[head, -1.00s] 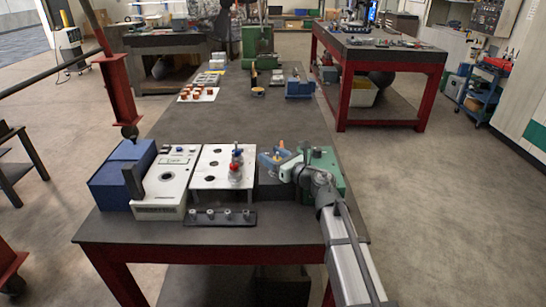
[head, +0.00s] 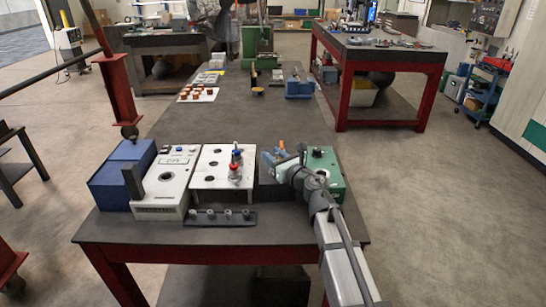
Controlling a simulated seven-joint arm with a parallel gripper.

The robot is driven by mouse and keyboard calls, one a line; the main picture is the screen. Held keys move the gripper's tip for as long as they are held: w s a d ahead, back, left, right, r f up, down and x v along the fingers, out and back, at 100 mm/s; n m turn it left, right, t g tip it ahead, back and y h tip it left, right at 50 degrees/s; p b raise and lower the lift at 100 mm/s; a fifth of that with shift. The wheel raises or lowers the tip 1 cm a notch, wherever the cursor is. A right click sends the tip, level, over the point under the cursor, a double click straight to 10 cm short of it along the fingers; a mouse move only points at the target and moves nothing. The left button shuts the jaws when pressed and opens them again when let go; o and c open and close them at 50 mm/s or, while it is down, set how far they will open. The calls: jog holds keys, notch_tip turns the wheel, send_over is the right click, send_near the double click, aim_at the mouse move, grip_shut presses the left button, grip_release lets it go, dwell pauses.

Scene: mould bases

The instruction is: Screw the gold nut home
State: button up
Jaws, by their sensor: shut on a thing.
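I cannot make out a gold nut apart from the gripper. The green block (head: 335,182) stands beside my wrist on the right, with a dark round feature on top. I cannot tell whether the gripper touches either one.
A white plate with holes (head: 208,180) carries red- and blue-topped fittings (head: 236,165). Left of it stand a white box (head: 170,185) and a blue box (head: 112,180). A dark strip with several pegs (head: 220,222) lies in front. The bench behind (head: 225,120) is mostly clear.

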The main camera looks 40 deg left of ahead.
jog(key=shift+w+m+t+h, duration=0.15)
jog(key=shift+m+t+h, duration=0.2)
jog(key=shift+m+t, duration=0.6)
jog(key=shift+w+m+t+h, duration=0.1)
jog(key=shift+m+t+h, duration=0.35)
jog(key=shift+t, duration=0.8)
jog(key=o, duration=1)
jog(key=shift+d, duration=0.15)
jog(key=v, duration=1.3)
jog(key=shift+s+d+f, duration=0.1)
jog(key=shift+s+d, duration=0.1)
jog(key=shift+d, duration=0.05)
